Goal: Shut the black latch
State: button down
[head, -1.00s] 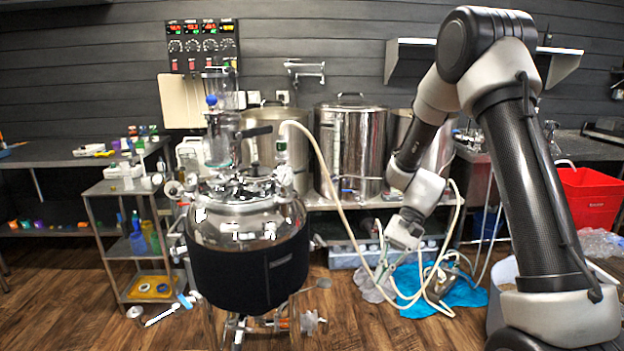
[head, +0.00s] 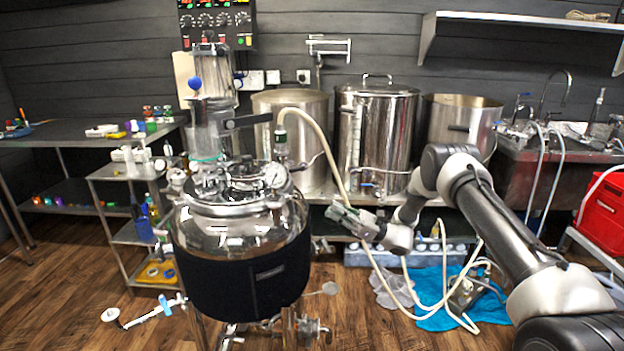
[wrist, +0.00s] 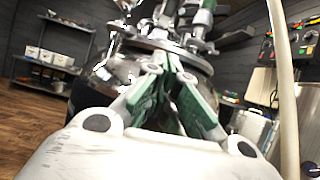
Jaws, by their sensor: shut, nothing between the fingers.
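The steel vessel (head: 243,225) with a dark jacket stands left of centre in the head view, its lid crowded with clamps and fittings. A dark lever (head: 247,121) sticks out to the right above the lid. I cannot tell whether it is the black latch; no latch shows clearly on the lid. My gripper (head: 338,212) is right of the vessel, pointing left towards it, apart from it in the head view. In the wrist view my gripper (wrist: 168,68) has its green-padded fingers together and empty, hiding part of the vessel's rim (wrist: 165,46).
A pale hose (head: 325,145) loops down from the vessel's fittings, close by my gripper. Steel pots (head: 375,135) stand on a low bench behind. A blue cloth (head: 432,288) lies on the floor at right. A small shelf cart (head: 120,225) stands left of the vessel.

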jog(key=shift+s+d+r+y, duration=0.2)
jog(key=shift+r+y, duration=0.1)
jog(key=shift+r, duration=0.3)
jog(key=shift+a, duration=0.1)
send_near(290, 168)
jog(key=a+f, duration=0.2)
jog(key=a, duration=0.2)
jog(key=shift+s+a+r, duration=0.15)
jog(key=shift+r, duration=1.3)
jog(key=shift+r, duration=0.1)
jog(key=shift+r+h, duration=0.25)
jog(key=shift+h, duration=0.55)
